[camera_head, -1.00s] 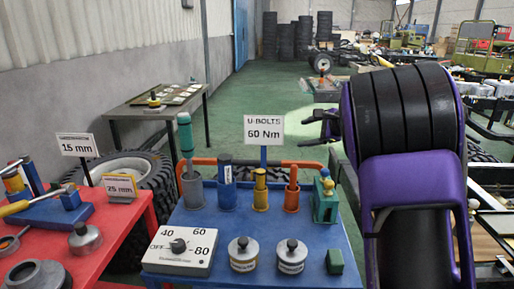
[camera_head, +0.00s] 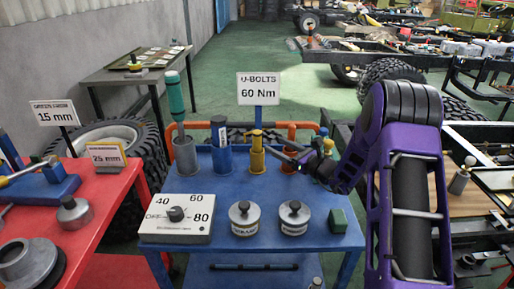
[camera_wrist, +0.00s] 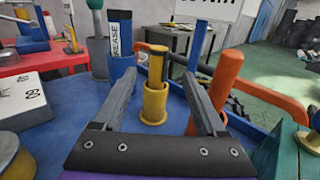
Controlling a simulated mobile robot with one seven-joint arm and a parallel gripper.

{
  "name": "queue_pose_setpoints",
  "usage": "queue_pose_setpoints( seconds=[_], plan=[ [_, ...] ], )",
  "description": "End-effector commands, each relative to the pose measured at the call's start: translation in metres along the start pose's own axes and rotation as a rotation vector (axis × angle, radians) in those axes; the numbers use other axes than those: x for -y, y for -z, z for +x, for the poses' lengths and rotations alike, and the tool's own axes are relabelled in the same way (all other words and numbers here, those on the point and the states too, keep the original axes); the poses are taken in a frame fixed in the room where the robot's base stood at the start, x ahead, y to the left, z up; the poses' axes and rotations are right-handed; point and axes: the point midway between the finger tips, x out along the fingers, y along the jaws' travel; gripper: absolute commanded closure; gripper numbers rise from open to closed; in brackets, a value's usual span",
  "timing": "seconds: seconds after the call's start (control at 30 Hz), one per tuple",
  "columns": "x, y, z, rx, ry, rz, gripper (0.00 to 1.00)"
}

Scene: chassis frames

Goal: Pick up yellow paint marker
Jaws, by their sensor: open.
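The yellow paint marker (camera_head: 257,142) stands upright in a yellow cup (camera_head: 257,162) on the blue table, between a blue grease tube and an orange marker. In the wrist view the marker (camera_wrist: 158,68), with a dark top, stands in its cup (camera_wrist: 154,102) between and beyond my two fingers. My gripper (camera_head: 285,150) reaches in from the right, in front of the orange marker. It also shows in the wrist view (camera_wrist: 165,85), with its jaws open and empty. The fingers appear apart from the marker.
The blue grease tube (camera_head: 219,131) and green-handled tool (camera_head: 176,105) stand left, the orange marker (camera_head: 291,135) right. A "60 Nm" sign (camera_head: 258,88) stands behind. A dial box (camera_head: 178,217), two round weights and a green block (camera_head: 337,220) lie in front.

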Motion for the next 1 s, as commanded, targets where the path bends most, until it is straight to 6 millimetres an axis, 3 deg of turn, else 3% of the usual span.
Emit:
queue_pose_setpoints(
  seconds=[0.1, 0.43, 0.7, 1.0],
  plan=[
    [-0.001, 0.001, 0.025, 0.0, -0.003, -0.002, 0.26],
    [-0.002, 0.001, 0.053, -0.001, -0.003, -0.002, 0.26],
    [-0.003, 0.001, 0.091, 0.0, -0.002, -0.003, 0.26],
    [-0.002, 0.001, 0.096, -0.001, 0.001, -0.001, 0.26]
  ],
)
